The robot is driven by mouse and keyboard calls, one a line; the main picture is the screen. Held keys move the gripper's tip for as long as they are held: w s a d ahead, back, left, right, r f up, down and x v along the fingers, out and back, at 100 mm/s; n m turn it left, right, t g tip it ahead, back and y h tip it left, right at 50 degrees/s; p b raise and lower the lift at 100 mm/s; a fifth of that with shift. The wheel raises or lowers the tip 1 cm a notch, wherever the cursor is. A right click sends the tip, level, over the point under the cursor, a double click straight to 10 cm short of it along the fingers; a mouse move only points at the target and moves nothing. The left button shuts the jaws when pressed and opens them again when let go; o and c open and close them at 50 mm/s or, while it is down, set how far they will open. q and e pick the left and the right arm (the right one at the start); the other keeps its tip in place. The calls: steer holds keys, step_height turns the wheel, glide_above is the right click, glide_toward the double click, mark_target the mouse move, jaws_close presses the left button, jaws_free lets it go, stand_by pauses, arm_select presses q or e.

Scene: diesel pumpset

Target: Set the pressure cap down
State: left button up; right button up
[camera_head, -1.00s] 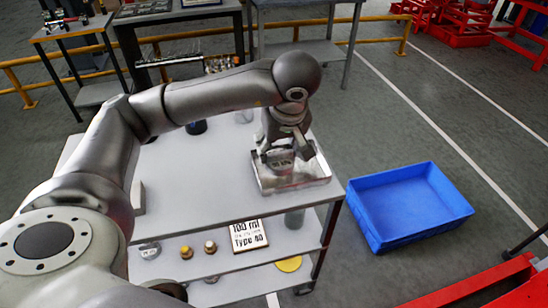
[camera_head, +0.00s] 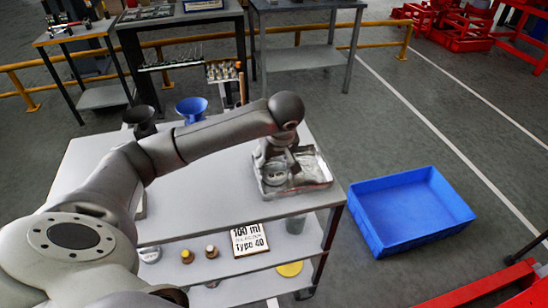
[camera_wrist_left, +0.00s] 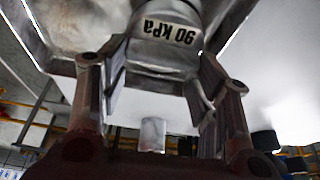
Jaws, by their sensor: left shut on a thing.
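The pressure cap (camera_wrist_left: 165,50) is a metal piece marked "90 kPa". It sits between the fingers of my left gripper (camera_wrist_left: 160,95) in the left wrist view, and the gripper is shut on it. In the head view the left gripper (camera_head: 274,172) is low over the shallow metal tray (camera_head: 313,184) at the right front corner of the cart top. The cap is within the tray's outline there. I cannot tell whether it touches the tray floor. My right gripper is not in view.
The cart top (camera_head: 205,195) is mostly clear. A blue funnel (camera_head: 191,108) and a dark funnel stand at its back. The lower shelf holds a sign (camera_head: 250,239), small bottles and a yellow disc (camera_head: 289,269). A blue bin (camera_head: 410,212) stands on the floor to the right.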

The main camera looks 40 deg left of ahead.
mark_target(278, 178)
arm_select(q)
steer(key=shift+f, duration=0.2)
steer(key=o, duration=1.6)
steer(key=shift+r, duration=0.1)
steer(key=shift+r, duration=0.1)
steer(key=shift+p+v, duration=0.4)
steer(key=shift+v, duration=5.7)
